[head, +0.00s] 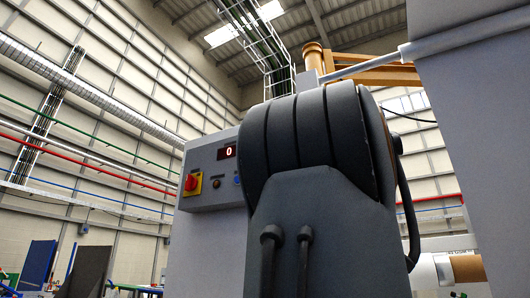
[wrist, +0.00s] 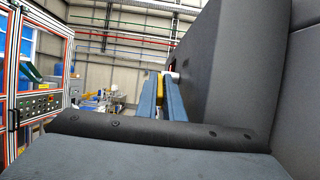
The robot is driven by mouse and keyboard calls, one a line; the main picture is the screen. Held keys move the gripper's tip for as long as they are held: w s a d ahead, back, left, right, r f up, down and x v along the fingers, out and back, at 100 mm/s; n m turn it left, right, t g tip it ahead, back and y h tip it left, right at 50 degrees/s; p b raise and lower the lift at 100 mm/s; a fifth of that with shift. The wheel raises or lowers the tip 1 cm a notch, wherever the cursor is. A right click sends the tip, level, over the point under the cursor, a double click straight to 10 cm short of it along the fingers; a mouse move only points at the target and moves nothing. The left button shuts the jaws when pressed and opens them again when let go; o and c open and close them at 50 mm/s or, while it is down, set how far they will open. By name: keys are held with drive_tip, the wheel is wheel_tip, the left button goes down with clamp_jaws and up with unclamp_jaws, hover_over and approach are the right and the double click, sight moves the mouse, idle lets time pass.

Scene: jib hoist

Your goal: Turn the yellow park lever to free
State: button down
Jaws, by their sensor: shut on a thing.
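In the wrist view my gripper (wrist: 161,84) shows as two long blue fingers reaching away from the camera. It is shut on a small yellow piece, the yellow park lever (wrist: 160,80), which shows only as a narrow strip between the fingers. Most of the lever is hidden, and I cannot tell which way it is turned. A small pale, rounded part is just right of the fingertips. In the head view my own dark arm fills the middle and hides the gripper and the lever.
In the head view a grey control box (head: 213,170) carries a red knob on a yellow plate (head: 191,184) and a display reading 0. An ochre jib beam (head: 375,72) is above. In the wrist view a red-framed cabinet (wrist: 38,75) stands left and a large dark surface rises close on the right.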

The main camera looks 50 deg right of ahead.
drive_tip(key=c, duration=2.2)
unclamp_jaws()
drive_tip(key=shift+s+d+f, duration=0.1)
drive_tip(key=shift+d, duration=0.05)
drive_tip(key=shift+o, duration=0.2)
drive_tip(key=a+b+v, duration=0.1)
drive_tip(key=b+v, duration=0.1)
drive_tip(key=v, duration=0.5)
drive_tip(key=shift+s+d, duration=0.35)
drive_tip(key=shift+d, duration=0.05)
drive_tip(key=shift+f, duration=0.1)
